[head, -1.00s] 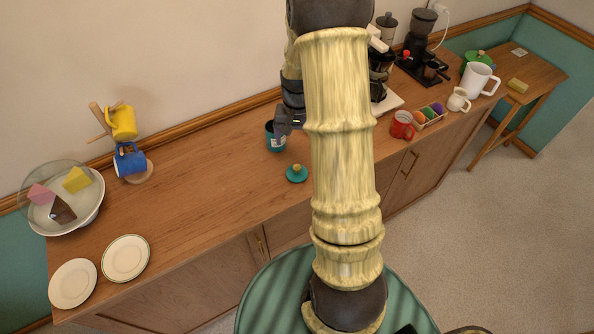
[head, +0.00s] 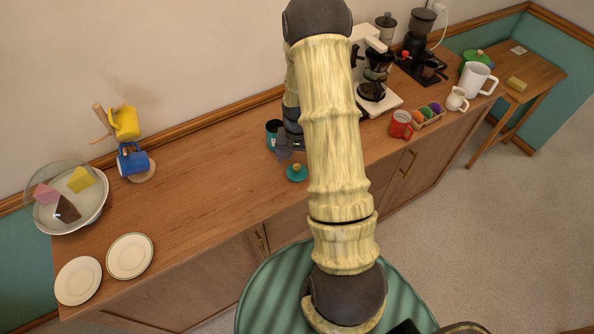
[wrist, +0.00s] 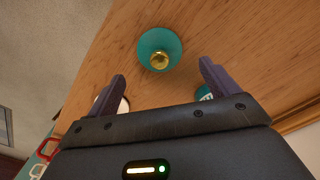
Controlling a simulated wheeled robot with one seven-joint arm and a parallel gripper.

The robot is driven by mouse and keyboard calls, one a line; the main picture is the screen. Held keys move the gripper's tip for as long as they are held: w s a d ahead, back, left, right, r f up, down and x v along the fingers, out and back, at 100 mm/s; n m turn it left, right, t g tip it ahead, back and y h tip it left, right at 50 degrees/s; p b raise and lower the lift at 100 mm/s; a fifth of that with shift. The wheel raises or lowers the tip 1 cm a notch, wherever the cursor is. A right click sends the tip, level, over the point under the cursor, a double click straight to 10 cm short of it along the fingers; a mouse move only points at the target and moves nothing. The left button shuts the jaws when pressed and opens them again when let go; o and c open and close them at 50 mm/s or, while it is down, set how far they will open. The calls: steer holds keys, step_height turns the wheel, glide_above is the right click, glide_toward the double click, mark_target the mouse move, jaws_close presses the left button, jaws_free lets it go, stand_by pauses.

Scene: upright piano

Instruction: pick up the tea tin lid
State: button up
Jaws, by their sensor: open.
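The tea tin lid (head: 297,173) is a teal disc with a gold knob, lying knob up on the wooden sideboard near its front edge. In the wrist view the lid (wrist: 160,48) lies beyond the fingertips, between their lines, and nothing touches it. My gripper (head: 288,155) is above the sideboard, just behind the lid, partly hidden by my arm. Its two dark fingers (wrist: 162,70) are apart and empty. The teal tea tin (head: 273,133) stands behind the gripper, and a bit of it shows by the right finger in the wrist view (wrist: 205,93).
A red mug (head: 401,125), an egg-filled tray (head: 428,116) and a coffee maker (head: 378,85) stand to the right. A mug tree with a blue mug (head: 132,160), a covered cake dish (head: 68,228) and two plates (head: 130,256) are at the left. The sideboard left of the lid is clear.

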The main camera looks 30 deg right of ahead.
mark_target(297, 166)
steer(key=f, duration=0.1)
steer(key=f+p, duration=0.1)
steer(key=f, duration=0.1)
steer(key=shift+s+a+f+p, duration=0.2)
steer(key=shift+s+f+p, duration=0.05)
steer(key=shift+f+p, duration=0.15)
steer(key=shift+f, duration=0.5)
steer(key=c, duration=1)
